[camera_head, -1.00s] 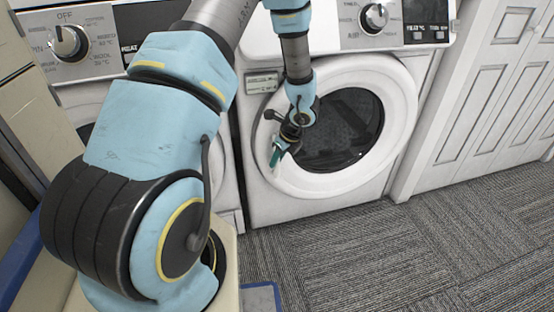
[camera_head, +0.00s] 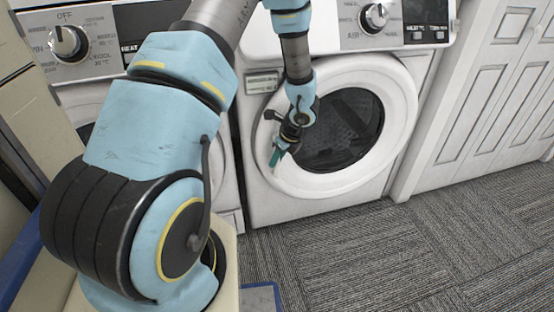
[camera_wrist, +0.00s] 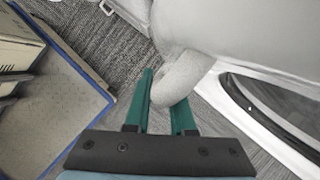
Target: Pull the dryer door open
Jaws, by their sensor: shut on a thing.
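The dryer door (camera_head: 402,105) is a round white ring with a dark window, on the front of the right-hand machine. It looks closed or nearly so in the head view. My gripper (camera_head: 277,157) is at the door's left edge, with its green fingers pointing down. In the wrist view my gripper (camera_wrist: 166,98) has a rounded white part of the door (camera_wrist: 182,76) between its fingers and is shut on it. That part hides some of the right finger. The dark window (camera_wrist: 275,105) shows at the right.
Another white machine (camera_head: 98,95) stands to the left, partly behind my arm. White panelled cabinet doors (camera_head: 490,110) stand to the right. Carpet (camera_head: 390,255) in front of the dryer is clear. A blue-edged surface (camera_wrist: 75,70) lies left in the wrist view.

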